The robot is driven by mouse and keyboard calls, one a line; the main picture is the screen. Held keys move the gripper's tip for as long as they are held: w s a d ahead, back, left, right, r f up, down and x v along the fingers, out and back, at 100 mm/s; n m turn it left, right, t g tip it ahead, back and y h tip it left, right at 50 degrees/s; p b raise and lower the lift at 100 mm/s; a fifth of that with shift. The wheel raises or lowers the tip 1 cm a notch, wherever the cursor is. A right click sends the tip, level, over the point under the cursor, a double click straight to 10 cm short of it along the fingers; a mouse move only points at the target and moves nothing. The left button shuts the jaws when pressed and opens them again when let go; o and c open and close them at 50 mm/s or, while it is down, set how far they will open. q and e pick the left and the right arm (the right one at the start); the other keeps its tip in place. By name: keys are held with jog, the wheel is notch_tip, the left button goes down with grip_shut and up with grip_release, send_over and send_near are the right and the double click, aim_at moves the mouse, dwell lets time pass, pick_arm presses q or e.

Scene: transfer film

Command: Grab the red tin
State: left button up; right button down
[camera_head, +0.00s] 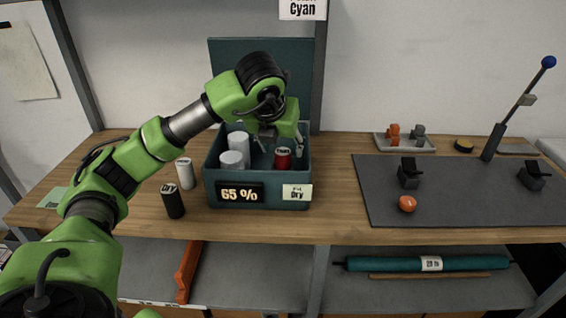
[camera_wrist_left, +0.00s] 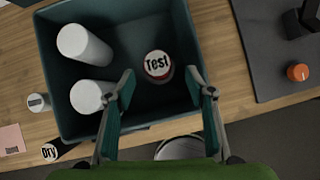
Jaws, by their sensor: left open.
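The red tin (camera_head: 283,158) stands upright inside the teal box (camera_head: 308,172), toward its right side. In the wrist view the red tin (camera_wrist_left: 158,65) shows its white lid marked "Test". My left gripper (camera_head: 272,136) is over the box; in the wrist view its open fingers (camera_wrist_left: 157,88) point toward the tin, one to each side of it. The fingers appear apart from the tin. Part of the box interior is hidden by my left arm in the head view. My right gripper is not in view.
White cylinders (camera_head: 234,160) stand in the box's left part. A white can (camera_head: 185,172) and a black can marked "Dry" (camera_head: 172,201) stand left of it. A dark mat (camera_head: 375,195) with an orange object (camera_head: 407,204) lies to the right.

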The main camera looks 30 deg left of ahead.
aim_at(282, 153)
pick_arm(q)
jog(key=shift+w+a+f, duration=0.1)
jog(key=shift+w+f, duration=0.1)
jog(key=shift+f, duration=0.15)
jog(key=shift+w+a+f+p, duration=0.2)
jog(key=shift+w+f+p, duration=0.15)
jog(key=shift+f+p, duration=0.15)
jog(key=p+x, duration=0.1)
jog(key=x, duration=0.2)
jog(key=shift+w+a+f, duration=0.1)
jog(key=shift+a+f, duration=0.1)
jog(key=shift+w+f, duration=0.15)
jog(key=shift+f, duration=0.05)
jog(key=c, duration=1.3)
jog(key=shift+c, duration=0.5)
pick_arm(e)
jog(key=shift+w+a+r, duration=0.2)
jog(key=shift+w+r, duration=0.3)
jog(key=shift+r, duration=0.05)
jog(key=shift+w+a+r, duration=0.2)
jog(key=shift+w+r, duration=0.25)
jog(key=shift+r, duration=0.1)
pick_arm(q)
jog(key=shift+r, duration=0.1)
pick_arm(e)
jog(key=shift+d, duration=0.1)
